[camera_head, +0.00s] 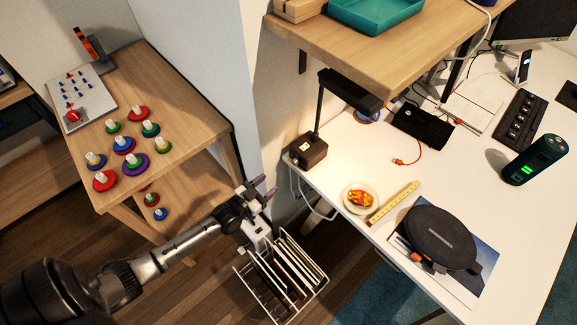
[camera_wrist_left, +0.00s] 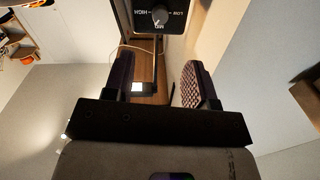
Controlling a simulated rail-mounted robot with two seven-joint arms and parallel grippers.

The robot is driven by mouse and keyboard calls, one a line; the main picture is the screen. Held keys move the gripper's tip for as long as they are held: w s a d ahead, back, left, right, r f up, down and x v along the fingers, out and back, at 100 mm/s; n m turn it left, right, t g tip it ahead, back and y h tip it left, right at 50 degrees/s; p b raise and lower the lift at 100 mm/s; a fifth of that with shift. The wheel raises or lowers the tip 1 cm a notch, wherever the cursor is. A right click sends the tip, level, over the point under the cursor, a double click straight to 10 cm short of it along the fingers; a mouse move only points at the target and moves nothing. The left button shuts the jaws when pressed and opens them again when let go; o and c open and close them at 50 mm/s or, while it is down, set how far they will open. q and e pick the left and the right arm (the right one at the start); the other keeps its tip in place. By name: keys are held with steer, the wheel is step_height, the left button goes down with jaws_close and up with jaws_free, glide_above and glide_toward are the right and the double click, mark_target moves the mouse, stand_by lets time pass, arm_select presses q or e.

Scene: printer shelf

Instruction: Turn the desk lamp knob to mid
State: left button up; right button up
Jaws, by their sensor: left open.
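My left gripper (camera_head: 262,189) is open and empty, left of and below the lamp base. In the left wrist view its fingers (camera_wrist_left: 158,82) are apart, with the knob beyond them, untouched. My right gripper is not in view.
A wire rack (camera_head: 282,278) stands below my left gripper. A wall corner (camera_head: 222,80) rises behind it. A plate with food (camera_head: 360,198) and a ruler (camera_head: 393,202) lie right of the lamp. A wooden shelf (camera_head: 375,65) overhangs the desk.

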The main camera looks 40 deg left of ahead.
mark_target(293, 163)
arm_select(q)
steer(key=w, duration=0.3)
steer(key=w+b, duration=0.1)
steer(key=w, duration=0.2)
steer(key=w+b, duration=0.1)
steer(key=w, duration=0.3)
steer(key=shift+d, duration=0.4)
steer(key=shift+w, duration=0.6)
steer(key=shift+r, duration=0.1)
steer(key=shift+c, duration=0.3)
steer(key=c, duration=0.9)
steer(key=shift+n, duration=0.3)
steer(key=shift+n+p, duration=0.35)
steer(key=shift+n, duration=2.45)
